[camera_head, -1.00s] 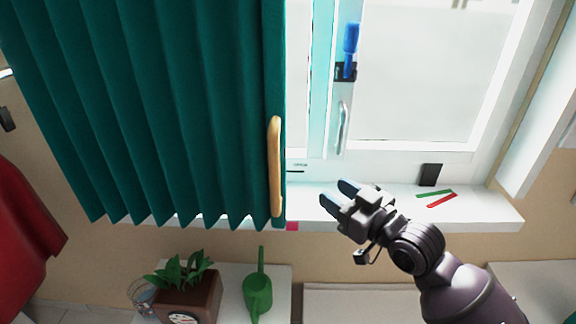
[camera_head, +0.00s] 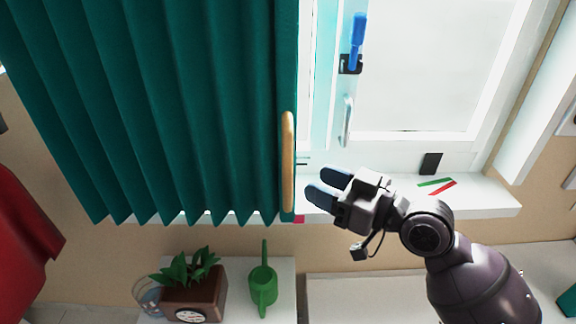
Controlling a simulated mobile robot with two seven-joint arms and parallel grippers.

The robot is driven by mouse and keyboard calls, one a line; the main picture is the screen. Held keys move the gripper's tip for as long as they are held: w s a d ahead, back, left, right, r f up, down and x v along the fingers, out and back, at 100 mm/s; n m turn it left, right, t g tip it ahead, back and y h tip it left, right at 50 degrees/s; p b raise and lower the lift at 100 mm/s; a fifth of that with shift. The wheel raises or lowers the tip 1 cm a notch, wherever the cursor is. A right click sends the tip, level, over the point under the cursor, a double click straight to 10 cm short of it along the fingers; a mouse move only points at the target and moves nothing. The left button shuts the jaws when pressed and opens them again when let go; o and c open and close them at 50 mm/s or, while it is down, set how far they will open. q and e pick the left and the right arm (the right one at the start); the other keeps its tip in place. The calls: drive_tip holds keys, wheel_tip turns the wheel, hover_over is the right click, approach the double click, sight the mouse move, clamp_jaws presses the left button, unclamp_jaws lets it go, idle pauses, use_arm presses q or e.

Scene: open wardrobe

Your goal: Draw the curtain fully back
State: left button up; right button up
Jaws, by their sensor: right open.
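The dark green pleated curtain (camera_head: 170,110) hangs over the left part of the window, and the right part of the window is uncovered. A long light-wood handle (camera_head: 288,160) stands upright along the curtain's right edge. My right gripper (camera_head: 320,186) is open and empty just right of the handle's lower half, its two blue-tipped fingers pointing left towards it. A small gap shows between the fingertips and the handle. My left gripper is not in view.
The white sill (camera_head: 480,200) carries a black block (camera_head: 430,163) and a green and red strip (camera_head: 437,186). Below stand a potted plant (camera_head: 193,288) and a green watering can (camera_head: 263,285). A blue object (camera_head: 357,42) is on the window frame. Red cloth (camera_head: 25,240) hangs at left.

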sight(292, 172)
drive_tip(key=p+x, duration=0.1)
drive_tip(key=x, duration=0.6)
drive_tip(key=shift+w+a, duration=0.15)
drive_tip(key=shift+a, duration=0.05)
clamp_jaws()
